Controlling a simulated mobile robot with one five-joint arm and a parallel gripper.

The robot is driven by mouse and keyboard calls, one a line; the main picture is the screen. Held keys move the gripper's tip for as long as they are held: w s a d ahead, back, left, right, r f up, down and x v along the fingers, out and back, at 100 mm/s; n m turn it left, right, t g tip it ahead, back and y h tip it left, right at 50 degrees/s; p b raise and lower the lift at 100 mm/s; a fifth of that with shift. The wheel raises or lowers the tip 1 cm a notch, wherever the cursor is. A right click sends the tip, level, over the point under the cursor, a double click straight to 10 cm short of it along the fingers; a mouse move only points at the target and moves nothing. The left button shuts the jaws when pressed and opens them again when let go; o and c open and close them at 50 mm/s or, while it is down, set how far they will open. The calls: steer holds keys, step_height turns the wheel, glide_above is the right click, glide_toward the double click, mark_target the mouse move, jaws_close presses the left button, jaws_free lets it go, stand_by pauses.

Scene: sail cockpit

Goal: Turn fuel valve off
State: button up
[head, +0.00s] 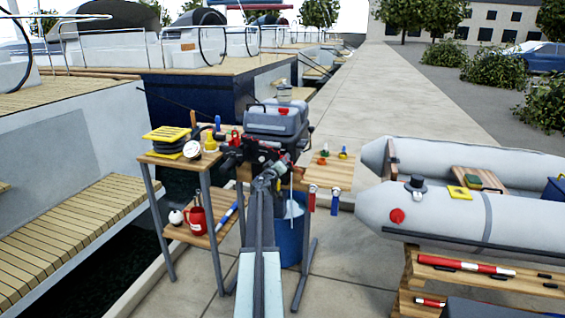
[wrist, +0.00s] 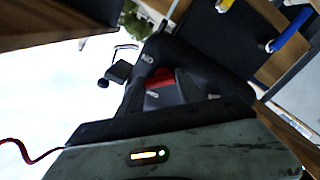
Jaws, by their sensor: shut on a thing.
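A grey outboard motor (head: 277,118) stands on a wooden-topped stand, with black and red parts on its near side. My arm reaches forward to that side, and my gripper (head: 268,174) is close against the dark parts below the cowl. In the wrist view my gripper (wrist: 163,72) is shut on a small red part (wrist: 160,77), which shows between the dark fingers. It may be the fuel valve's handle, but the fingers hide most of it. The valve body and its off mark cannot be made out in either view.
A side table (head: 180,163) with yellow-topped items, a round gauge and a red jug (head: 196,220) stands left. A small wooden board (head: 328,173) with coloured knobs is right of the motor. A grey inflatable boat (head: 460,215) lies right. Pavement behind is clear.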

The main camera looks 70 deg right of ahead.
steer(key=n, duration=0.9)
steer(key=shift+w+a, duration=0.15)
steer(key=shift+w, duration=0.25)
steer(key=shift+r+n, duration=0.1)
steer(key=shift+n, duration=0.4)
steer(key=o, duration=1.4)
steer(key=a, duration=0.7)
steer(key=shift+s+a, duration=0.25)
steer(key=shift+a, duration=0.15)
